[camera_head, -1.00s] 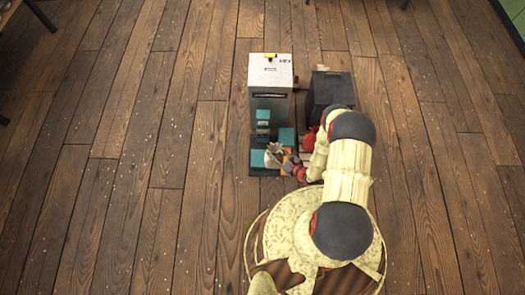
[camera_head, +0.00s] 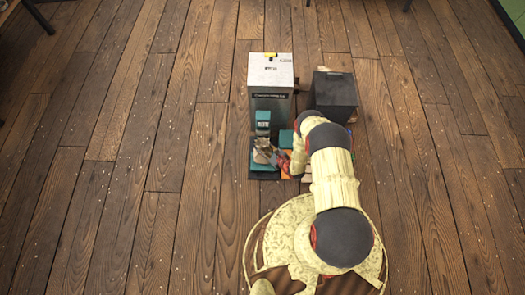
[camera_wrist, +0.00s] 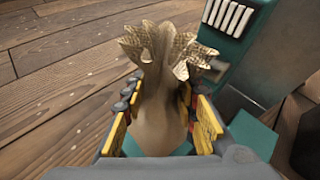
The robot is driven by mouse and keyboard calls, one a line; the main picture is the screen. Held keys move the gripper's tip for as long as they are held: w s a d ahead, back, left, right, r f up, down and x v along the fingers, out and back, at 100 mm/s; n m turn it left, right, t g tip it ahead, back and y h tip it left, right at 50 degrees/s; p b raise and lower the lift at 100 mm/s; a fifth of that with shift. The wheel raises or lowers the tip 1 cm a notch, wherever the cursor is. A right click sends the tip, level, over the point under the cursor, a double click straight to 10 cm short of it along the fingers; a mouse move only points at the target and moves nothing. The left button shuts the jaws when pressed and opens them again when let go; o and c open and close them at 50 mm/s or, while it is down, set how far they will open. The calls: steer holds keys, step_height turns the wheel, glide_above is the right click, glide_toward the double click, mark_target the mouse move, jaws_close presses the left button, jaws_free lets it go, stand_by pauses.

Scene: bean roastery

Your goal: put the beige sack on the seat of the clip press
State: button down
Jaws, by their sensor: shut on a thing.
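The beige sack (camera_head: 262,152) is upright with a flared, gathered top, and it fills the middle of the wrist view (camera_wrist: 158,125). My gripper (camera_head: 276,158) is shut on the sack, with yellow-and-red fingers on both sides of it in the wrist view (camera_wrist: 160,103). The clip press (camera_head: 271,75) is a tall pale grey cabinet with a teal head (camera_head: 263,118) and a low teal base (camera_head: 263,169) in front. The sack is over this base, just in front of the teal head. Whether its bottom touches the seat is hidden.
A dark box (camera_head: 333,92) stands right of the press, close to my arm. In the wrist view a teal block with white slats (camera_wrist: 230,18) is just beyond the sack at the upper right. The wooden floor (camera_head: 150,150) to the left is clear.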

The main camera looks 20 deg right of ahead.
step_height(320, 180, down, 3)
steer(key=shift+r+b, duration=0.15)
steer(key=shift+b, duration=0.3)
steer(key=c, duration=1.4)
jaws_free()
steer(key=shift+s, duration=0.15)
